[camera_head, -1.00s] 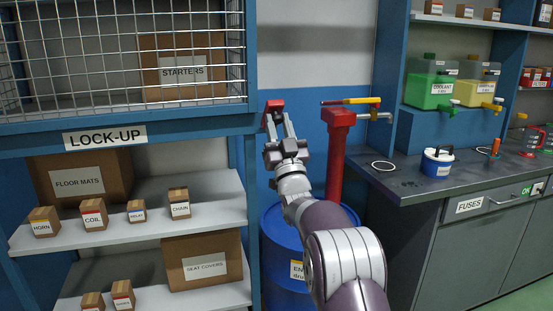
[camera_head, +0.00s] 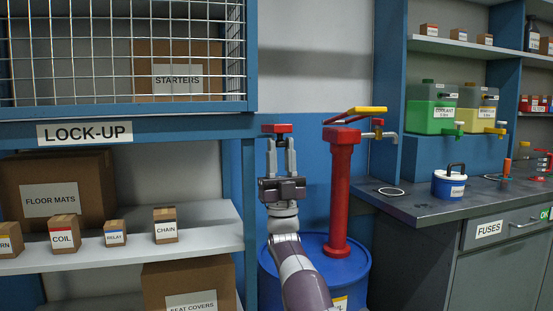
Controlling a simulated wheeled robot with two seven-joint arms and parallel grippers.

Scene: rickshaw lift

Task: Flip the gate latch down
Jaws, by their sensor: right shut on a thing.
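The gate latch's red handle (camera_head: 277,128) sits beside the lower right corner of the wire cage gate (camera_head: 150,60), at about the height of the blue beam. My right gripper (camera_head: 281,142) points up from below, with its two fingers just under and against the red handle, shut on it. The fingers hide part of the handle's underside, and how the latch joins the gate is too small to tell. My left gripper is not in view.
A blue drum (camera_head: 325,263) with a red pump (camera_head: 341,190) stands right of my arm. The lock-up shelf (camera_head: 200,228) with small boxes is on the left.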

